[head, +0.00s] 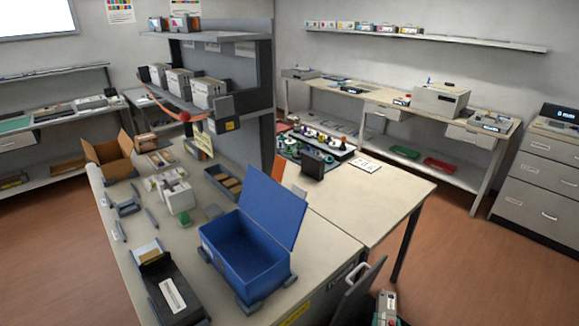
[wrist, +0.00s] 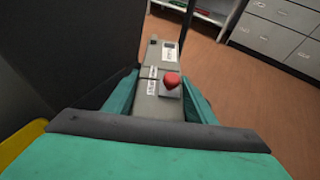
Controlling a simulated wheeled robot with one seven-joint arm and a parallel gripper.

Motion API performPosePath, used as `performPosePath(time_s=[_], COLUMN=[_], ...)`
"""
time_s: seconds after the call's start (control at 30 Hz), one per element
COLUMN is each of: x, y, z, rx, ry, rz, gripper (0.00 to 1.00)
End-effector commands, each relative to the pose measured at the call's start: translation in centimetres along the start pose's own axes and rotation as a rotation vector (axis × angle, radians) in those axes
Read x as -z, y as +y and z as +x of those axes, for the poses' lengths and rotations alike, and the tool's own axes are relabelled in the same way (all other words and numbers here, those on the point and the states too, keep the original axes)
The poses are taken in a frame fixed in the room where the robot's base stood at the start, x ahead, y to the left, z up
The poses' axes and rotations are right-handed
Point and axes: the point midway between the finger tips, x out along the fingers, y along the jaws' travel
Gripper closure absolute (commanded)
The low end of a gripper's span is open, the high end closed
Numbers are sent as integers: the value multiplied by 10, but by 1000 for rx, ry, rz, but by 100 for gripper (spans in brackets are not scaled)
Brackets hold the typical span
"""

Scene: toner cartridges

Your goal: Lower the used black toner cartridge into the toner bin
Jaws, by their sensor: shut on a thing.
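My gripper (wrist: 161,92) shows in the wrist view with teal fingers shut on a long grey cartridge (wrist: 154,104). The cartridge has white labels and a red knob on its upper face. In the head view the grey cartridge (head: 386,302) shows at the bottom edge, off the table's right side; most of my gripper is cut off there. Next to it stands a dark open-topped bin or panel (head: 352,292) with a pale handle; its inside is hidden. I cannot tell whether this is the toner bin. A dark wall (wrist: 70,50) fills the left of the wrist view.
An open blue box (head: 245,262), empty, sits on the worktable (head: 375,205). A black tray (head: 170,285) with a white label lies at its front left. A cardboard box (head: 107,155) stands farther back. Drawers (head: 540,175) stand far right, with open floor between.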

Motion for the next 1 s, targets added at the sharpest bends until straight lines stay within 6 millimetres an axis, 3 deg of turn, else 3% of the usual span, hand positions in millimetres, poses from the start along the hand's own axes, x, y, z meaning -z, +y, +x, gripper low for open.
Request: performPosePath(time_s=[0.5, 0.53, 0.6, 1.0], x=[9, 9, 9, 12], y=[1, 1, 2, 2], z=[5, 5, 5, -1], rx=[-1, -1, -1, -2], ry=[-4, -4, -3, 0], rz=[0, -1, -1, -2], gripper=[83, 42, 27, 27])
